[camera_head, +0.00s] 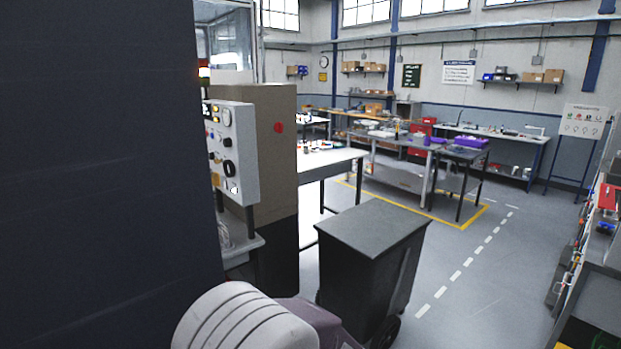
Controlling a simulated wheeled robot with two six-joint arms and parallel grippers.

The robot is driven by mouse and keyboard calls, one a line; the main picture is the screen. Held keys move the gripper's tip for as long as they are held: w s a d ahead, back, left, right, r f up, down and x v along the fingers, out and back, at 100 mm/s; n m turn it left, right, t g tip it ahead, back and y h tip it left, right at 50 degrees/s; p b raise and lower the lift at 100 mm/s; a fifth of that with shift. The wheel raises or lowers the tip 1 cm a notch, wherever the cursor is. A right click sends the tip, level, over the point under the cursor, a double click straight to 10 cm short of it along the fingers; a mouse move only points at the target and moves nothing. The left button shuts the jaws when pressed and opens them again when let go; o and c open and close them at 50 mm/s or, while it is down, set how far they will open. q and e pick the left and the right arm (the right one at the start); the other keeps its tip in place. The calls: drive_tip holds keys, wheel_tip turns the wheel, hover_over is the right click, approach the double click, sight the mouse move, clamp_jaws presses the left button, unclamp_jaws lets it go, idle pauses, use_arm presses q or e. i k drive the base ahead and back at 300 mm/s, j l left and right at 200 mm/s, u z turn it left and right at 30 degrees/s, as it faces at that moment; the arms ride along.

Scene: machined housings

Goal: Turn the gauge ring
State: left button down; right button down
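I cannot make out a gauge ring in the head view. Several small objects lie on the benches across the room, too small to tell apart. Neither of my grippers shows in this view.
A large dark panel (95,180) blocks the left side. Beside it stands a machine with a light control panel (232,150). A dark wheeled bin (375,228) stands ahead, with a white-topped table (335,160) behind it. Open floor (495,275) lies right of the bin, before shelving at the right edge.

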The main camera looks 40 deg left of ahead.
sight(228, 167)
drive_tip(key=i+u, duration=0.3)
drive_tip(key=u, duration=0.15)
drive_tip(key=i+u, duration=0.25)
drive_tip(key=u, duration=0.25)
drive_tip(key=i+l+u, duration=0.25)
drive_tip(key=u, duration=0.2)
drive_tip(key=i+l+u, duration=0.25)
drive_tip(key=u, duration=0.2)
drive_tip(key=i+l+u, duration=0.15)
drive_tip(key=l+u, duration=0.3)
drive_tip(key=i+l+u, duration=0.3)
drive_tip(key=k, duration=0.1)
